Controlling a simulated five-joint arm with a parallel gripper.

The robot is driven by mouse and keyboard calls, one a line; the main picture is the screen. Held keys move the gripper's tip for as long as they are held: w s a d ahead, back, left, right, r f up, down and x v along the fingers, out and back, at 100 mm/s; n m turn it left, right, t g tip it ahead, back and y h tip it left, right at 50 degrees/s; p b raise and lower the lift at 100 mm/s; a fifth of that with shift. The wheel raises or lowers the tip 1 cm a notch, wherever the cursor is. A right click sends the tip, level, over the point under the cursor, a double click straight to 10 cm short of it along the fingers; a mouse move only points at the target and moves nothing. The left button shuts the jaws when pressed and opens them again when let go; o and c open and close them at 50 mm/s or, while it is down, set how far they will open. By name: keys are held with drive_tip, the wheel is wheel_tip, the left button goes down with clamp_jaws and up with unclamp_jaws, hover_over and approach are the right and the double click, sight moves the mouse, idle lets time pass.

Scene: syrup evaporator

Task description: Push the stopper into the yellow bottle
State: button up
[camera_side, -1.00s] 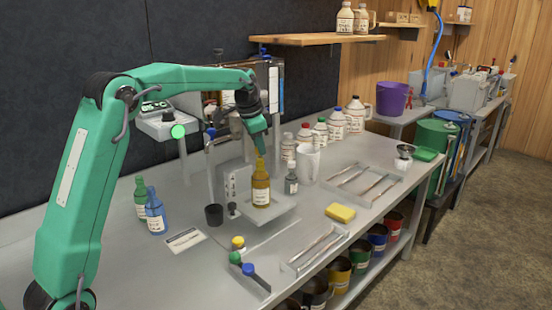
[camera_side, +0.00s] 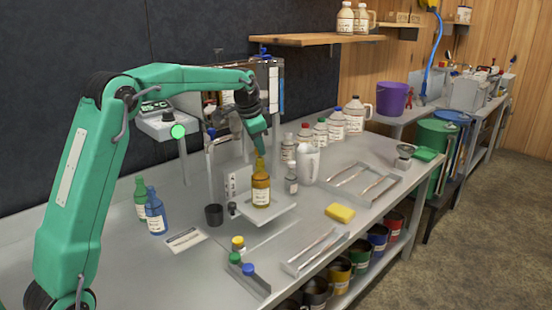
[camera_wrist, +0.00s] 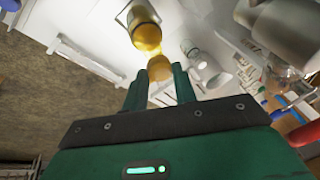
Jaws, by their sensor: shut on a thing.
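The yellow bottle (camera_side: 261,186) stands upright on a small grey platform near the middle of the bench, with a white label on its front. It also shows in the wrist view (camera_wrist: 146,34), just beyond the fingertips. My gripper (camera_side: 258,148) points down directly above the bottle's neck. In the wrist view, my gripper (camera_wrist: 159,88) is shut on a rounded amber stopper (camera_wrist: 159,68), held between the fingertips in line with the bottle's neck. The stopper is mostly hidden in the side view. I cannot tell how deep it sits in the mouth.
A small grey bottle (camera_side: 291,179) and a white pitcher (camera_side: 307,163) stand close right of the bottle. Blue (camera_side: 155,215) and green (camera_side: 140,199) bottles stand further left. A yellow sponge (camera_side: 340,213) lies front right.

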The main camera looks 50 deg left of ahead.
drive_tip(key=shift+f, duration=1.05)
idle(2.6)
drive_tip(key=o, duration=1.3)
drive_tip(key=shift+r, duration=0.1)
drive_tip(key=shift+c, duration=0.2)
drive_tip(key=shift+r, duration=0.2)
drive_tip(key=shift+r, duration=1.8)
clamp_jaws()
